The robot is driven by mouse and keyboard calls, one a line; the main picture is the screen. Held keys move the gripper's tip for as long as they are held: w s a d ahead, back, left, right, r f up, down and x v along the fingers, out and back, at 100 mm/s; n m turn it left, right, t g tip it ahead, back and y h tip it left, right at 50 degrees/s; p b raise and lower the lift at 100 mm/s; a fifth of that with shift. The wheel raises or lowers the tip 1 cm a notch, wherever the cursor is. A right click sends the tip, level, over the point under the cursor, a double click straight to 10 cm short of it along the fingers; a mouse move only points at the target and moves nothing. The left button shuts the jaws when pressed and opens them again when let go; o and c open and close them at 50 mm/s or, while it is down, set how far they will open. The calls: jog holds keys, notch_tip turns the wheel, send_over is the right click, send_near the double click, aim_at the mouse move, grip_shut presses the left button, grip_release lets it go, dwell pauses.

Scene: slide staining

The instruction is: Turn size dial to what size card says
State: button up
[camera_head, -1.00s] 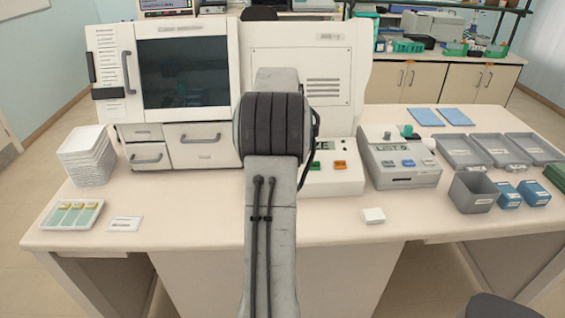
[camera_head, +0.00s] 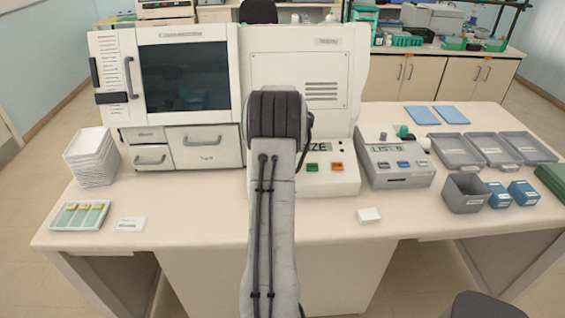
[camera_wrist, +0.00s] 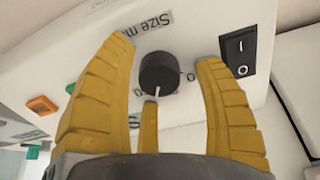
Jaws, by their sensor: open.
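The size dial (camera_wrist: 158,73) is a round black knob with a white pointer line, under an upside-down label (camera_wrist: 152,24) reading "Size m…" in the wrist view. My gripper (camera_wrist: 166,62) is open, its yellow fingers on either side of the dial with gaps to it. A third yellow finger is below the dial in the picture; contact is unclear. In the head view my arm hides the dial and gripper. A display (camera_head: 318,127) beside the arm shows "ZE", the rest hidden. A small printed card (camera_head: 130,224) lies at the table's left; its text is unreadable.
A black rocker switch (camera_wrist: 239,47) sits just right of my right finger. An orange button (camera_wrist: 42,105) is at the left in the wrist view. A grey device (camera_head: 394,160) stands right of the machine. A small white block (camera_head: 369,215) lies near the front edge.

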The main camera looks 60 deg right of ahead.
dwell(0.3)
jog(key=c, duration=1.2)
jog(key=shift+c, duration=0.2)
